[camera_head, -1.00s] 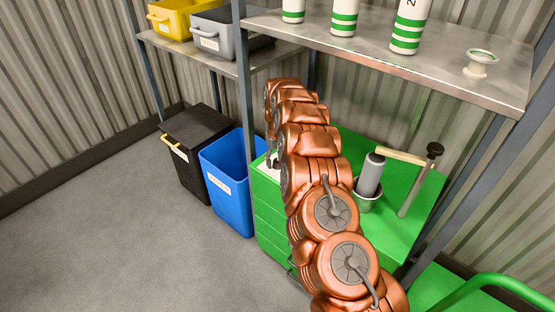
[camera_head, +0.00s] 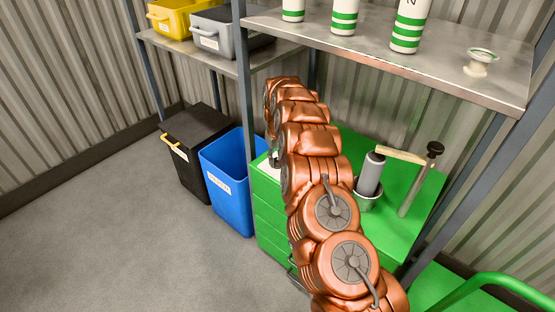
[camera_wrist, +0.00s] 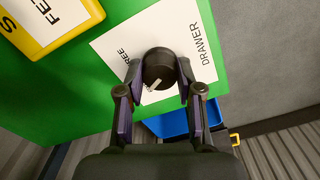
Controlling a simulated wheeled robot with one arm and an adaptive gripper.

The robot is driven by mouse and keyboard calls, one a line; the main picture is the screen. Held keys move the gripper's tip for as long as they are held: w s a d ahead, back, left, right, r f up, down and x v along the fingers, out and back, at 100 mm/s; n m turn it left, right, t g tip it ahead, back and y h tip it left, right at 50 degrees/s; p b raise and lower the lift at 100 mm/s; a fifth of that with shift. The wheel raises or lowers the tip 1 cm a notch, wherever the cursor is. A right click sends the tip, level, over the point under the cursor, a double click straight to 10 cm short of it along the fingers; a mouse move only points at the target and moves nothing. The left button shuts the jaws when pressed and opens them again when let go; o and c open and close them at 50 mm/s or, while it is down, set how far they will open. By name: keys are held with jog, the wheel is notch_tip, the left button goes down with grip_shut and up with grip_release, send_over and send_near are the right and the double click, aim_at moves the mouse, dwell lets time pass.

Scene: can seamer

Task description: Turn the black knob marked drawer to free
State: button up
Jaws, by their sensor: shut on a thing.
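The black knob (camera_wrist: 158,68) is in the wrist view, on a white label plate (camera_wrist: 198,52) on a green surface. The plate reads "DRAWER" at the right and a partly covered word ending in "REE" at the left. The knob's pale pointer mark points down and to the left in the picture, below the partly covered word. My gripper (camera_wrist: 158,82) is shut on the knob, with one finger on each side of it. In the head view my arm hides the knob and my gripper.
In the wrist view a yellow-framed sign (camera_wrist: 45,18) lies beside the plate. In the head view a blue bin (camera_head: 230,185) and a black bin (camera_head: 192,150) stand left of the green cabinet (camera_head: 272,222). A can seamer (camera_head: 370,175) stands right of my arm, and a metal shelf (camera_head: 450,70) hangs above.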

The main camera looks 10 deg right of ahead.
jog(key=shift+m, duration=0.3)
jog(key=m+b, duration=0.2)
jog(key=m, duration=0.3)
jog(key=shift+f+m, duration=0.15)
jog(key=shift+m, duration=0.15)
jog(key=m+b, duration=0.1)
jog(key=m, duration=0.4)
jog(key=shift+m, duration=0.4)
jog(key=o, duration=1.2)
jog(key=shift+c, duration=0.2)
jog(key=shift+r, duration=0.2)
